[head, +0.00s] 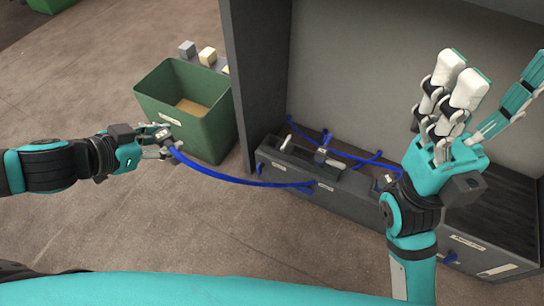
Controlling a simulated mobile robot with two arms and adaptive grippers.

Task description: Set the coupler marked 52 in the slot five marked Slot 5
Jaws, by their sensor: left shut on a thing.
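My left gripper (160,144) is shut on a small grey coupler (165,137) at the end of a blue cable (235,179). It holds the coupler out in front of the green bin. The cable runs right to a dark slotted block (275,163) at the foot of the grey cabinet. More coupler-like pieces sit on this block, one of them grey (321,155) with blue cable at it. Small pale labels are on the block, too small to read, so I cannot tell Slot 5 or the number 52. My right gripper (488,82) is raised at the right, fingers spread and empty.
The green bin (184,131) stands left of the cabinet (262,75), with brown material inside. Small grey (187,48) and cream (207,56) blocks lie behind it. My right arm hides part of the block's right side.

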